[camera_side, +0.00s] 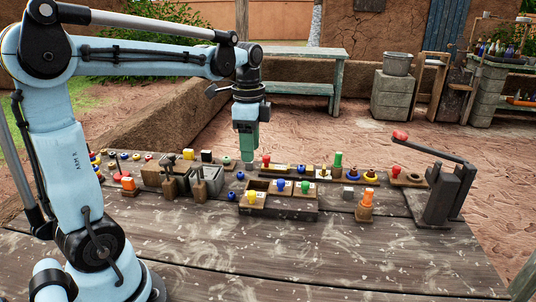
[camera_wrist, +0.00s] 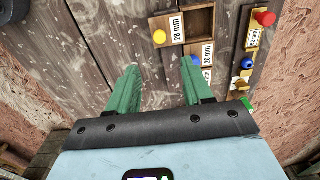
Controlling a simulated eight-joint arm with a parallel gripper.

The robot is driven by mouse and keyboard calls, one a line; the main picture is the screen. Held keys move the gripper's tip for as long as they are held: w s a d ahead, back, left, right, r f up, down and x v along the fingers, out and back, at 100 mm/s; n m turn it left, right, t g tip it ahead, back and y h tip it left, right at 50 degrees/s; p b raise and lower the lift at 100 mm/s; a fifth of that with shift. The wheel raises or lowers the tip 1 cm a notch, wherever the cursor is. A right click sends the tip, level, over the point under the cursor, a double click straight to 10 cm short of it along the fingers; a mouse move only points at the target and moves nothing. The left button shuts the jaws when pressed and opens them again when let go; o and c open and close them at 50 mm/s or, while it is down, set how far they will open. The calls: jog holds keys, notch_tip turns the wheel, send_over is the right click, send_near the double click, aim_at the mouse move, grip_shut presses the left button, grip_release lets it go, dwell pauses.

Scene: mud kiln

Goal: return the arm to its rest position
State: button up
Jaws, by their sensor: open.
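My gripper (camera_side: 246,158) hangs from my light blue arm above the far part of the wooden table (camera_side: 200,260), pointing down. In the wrist view its two green fingers (camera_wrist: 159,68) stand apart with bare wooden planks showing between them, so it is open and empty. In the side view the fingers overlap and small pieces lie behind and below them. No object is held.
A compartment box (camera_side: 290,211) with coloured knobs stands below and right of my gripper. A black lever press (camera_side: 445,190) with a red knob stands at the table's right. The table's front is clear.

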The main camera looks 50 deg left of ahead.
jog(key=s+d+f+n+t, duration=0.4)
jog(key=d+n+t, duration=0.3)
jog(key=d+n, duration=0.2)
jog(key=shift+s+d, duration=0.9)
